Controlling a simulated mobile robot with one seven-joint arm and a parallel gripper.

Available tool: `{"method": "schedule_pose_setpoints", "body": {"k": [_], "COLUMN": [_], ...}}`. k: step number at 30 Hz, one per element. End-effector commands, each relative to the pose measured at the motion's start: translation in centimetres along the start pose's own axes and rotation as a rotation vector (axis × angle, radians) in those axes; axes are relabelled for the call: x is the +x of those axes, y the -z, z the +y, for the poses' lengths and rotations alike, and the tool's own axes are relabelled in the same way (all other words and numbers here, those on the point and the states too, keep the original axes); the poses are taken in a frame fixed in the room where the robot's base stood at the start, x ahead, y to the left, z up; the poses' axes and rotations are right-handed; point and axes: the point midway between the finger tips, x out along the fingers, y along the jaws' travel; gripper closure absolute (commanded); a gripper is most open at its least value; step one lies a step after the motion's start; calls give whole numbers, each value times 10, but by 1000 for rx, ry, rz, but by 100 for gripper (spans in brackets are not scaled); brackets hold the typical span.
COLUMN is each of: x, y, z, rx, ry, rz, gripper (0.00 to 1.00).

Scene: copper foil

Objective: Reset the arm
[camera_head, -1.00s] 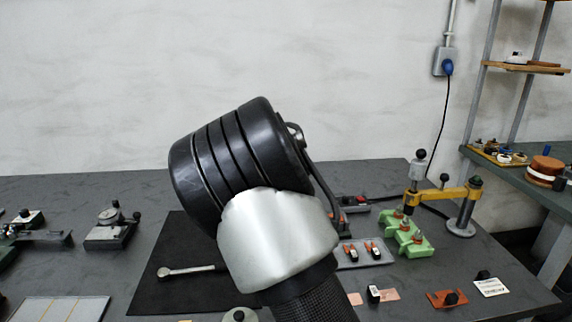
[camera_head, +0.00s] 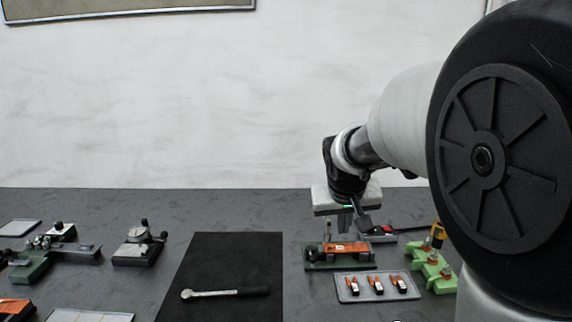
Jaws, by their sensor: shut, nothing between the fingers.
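My arm comes in from the right and fills much of that side of the view. My gripper (camera_head: 344,222) hangs from its end, pointing down, above the back of the bench (camera_head: 215,212). Its fingers are shut with nothing between them. Just below and in front of it is a dark green fixture (camera_head: 315,264) with an orange block (camera_head: 346,248) on it. I cannot tell how much height separates the fingertips from the fixture. My arm hides the right end of the bench.
A grey tray (camera_head: 350,293) with several orange-handled tools lies in front of the fixture. A light green fixture (camera_head: 432,270) stands to its right. A ratchet wrench (camera_head: 222,293) lies on a black mat (camera_head: 236,252). A dial device (camera_head: 139,246) stands left of the mat.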

Motion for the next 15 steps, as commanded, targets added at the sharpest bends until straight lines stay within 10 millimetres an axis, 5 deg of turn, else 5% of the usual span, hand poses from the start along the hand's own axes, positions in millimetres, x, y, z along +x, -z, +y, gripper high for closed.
{"method": "schedule_pose_setpoints", "body": {"k": [9, 15], "x": [-94, -133], "y": [-113, -170], "z": [17, 15], "rx": [87, 67], "ry": [191, 192], "rz": [-59, -50], "gripper": [100, 100]}}
